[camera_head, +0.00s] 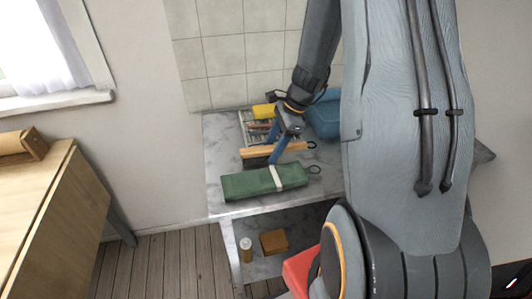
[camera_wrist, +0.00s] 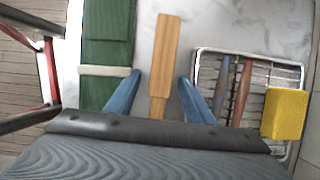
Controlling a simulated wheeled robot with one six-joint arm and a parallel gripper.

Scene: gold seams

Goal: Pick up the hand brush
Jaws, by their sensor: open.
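The hand brush (camera_head: 262,152) lies on the grey marble top, with a pale wooden body, dark bristles below its left part and a dark loop at its right end. My gripper (camera_head: 277,154) is over it, pointing down, with its blue fingers open. In the wrist view the brush's wooden body (camera_wrist: 165,45) lies between the two fingers of my gripper (camera_wrist: 160,77), with a gap on each side. Its near end is hidden by my gripper.
A green roll (camera_head: 250,184) with a white band lies close in front of the brush. Behind it are a wire rack (camera_wrist: 255,67) with tools, a yellow block (camera_wrist: 284,114) and a blue container (camera_head: 323,120). A brown box (camera_head: 274,242) is on the shelf below.

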